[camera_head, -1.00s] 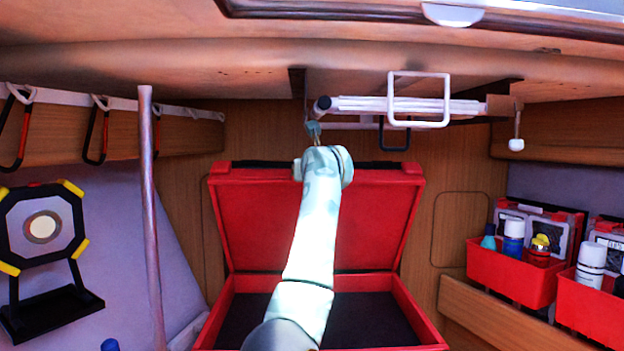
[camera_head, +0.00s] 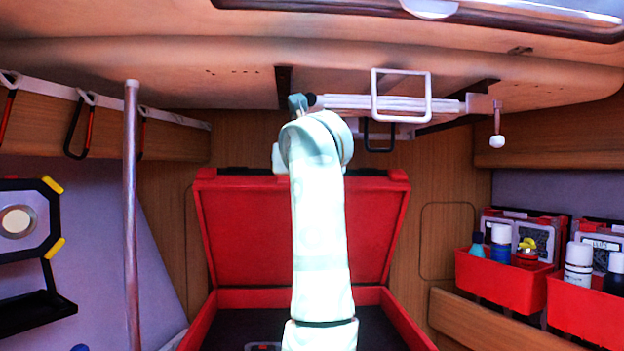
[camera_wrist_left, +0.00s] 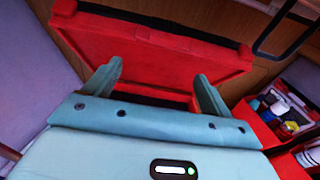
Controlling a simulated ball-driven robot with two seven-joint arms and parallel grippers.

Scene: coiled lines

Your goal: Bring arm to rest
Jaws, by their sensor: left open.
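My left arm (camera_head: 318,220) rises from the bottom middle of the head view, nearly straight up, in front of the red case (camera_head: 200,225). My left gripper (camera_head: 297,103) is at its top, mostly hidden behind the wrist, near the left end of the pale rail under the ceiling; contact cannot be told. In the left wrist view my left gripper (camera_wrist_left: 159,74) has its two teal fingers wide apart, with nothing between them. The red case (camera_wrist_left: 160,50) shows behind the fingers. My right gripper is in neither view.
The pale rail (camera_head: 345,101) with a white square loop (camera_head: 376,98) hangs under the ceiling. A vertical pole (camera_head: 131,220) stands left, beside hanging carabiners (camera_head: 80,130). Red bins (camera_head: 505,282) with bottles line the right wall. The case lid is open.

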